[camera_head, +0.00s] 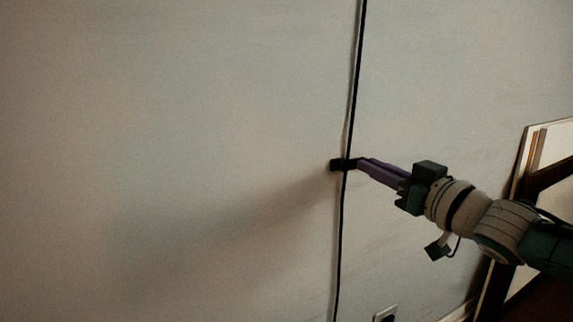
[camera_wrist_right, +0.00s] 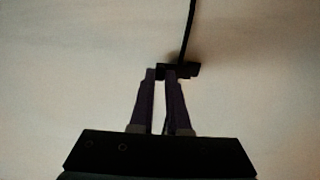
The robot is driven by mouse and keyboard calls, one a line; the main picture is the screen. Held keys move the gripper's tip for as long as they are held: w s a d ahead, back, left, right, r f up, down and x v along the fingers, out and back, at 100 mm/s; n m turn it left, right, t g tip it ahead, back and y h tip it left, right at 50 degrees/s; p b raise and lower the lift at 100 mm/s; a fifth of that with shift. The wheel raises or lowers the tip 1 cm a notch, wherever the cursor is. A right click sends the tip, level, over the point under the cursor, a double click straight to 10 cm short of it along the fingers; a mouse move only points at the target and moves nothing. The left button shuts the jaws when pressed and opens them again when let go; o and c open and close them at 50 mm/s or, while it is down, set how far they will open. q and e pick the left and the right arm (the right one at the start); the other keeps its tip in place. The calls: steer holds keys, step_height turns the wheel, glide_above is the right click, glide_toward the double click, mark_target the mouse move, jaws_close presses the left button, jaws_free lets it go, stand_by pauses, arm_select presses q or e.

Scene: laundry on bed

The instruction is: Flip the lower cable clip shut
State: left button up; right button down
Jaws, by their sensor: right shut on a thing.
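A small black cable clip (camera_head: 336,165) sits on the wall, with the black cable (camera_head: 354,80) running through or against it. The clip also shows in the right wrist view (camera_wrist_right: 191,70), at the fingertips. My right gripper (camera_head: 359,163) reaches in from the right with purple fingers. In the right wrist view my right gripper (camera_wrist_right: 164,76) has its tips close together on the dark clip, shut on part of it. The tips hide some of the clip, and I cannot tell whether its flap is open or closed. My left gripper is not in view.
The cable hangs down the pale wall (camera_head: 180,100), above and below the clip. A wall outlet (camera_head: 385,314) is low at the bottom edge. Framed panels (camera_head: 545,150) lean at the right, near my right arm. The wall left of the cable is clear.

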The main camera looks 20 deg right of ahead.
steer(key=c, duration=0.9)
jaws_free()
steer(key=shift+w, duration=0.1)
steer(key=s+p, duration=0.1)
steer(key=s, duration=0.2)
steer(key=s+p, duration=0.1)
steer(key=s, duration=0.2)
steer(key=s+d+p, duration=0.1)
steer(key=s, duration=0.3)
steer(key=shift+p, duration=0.3)
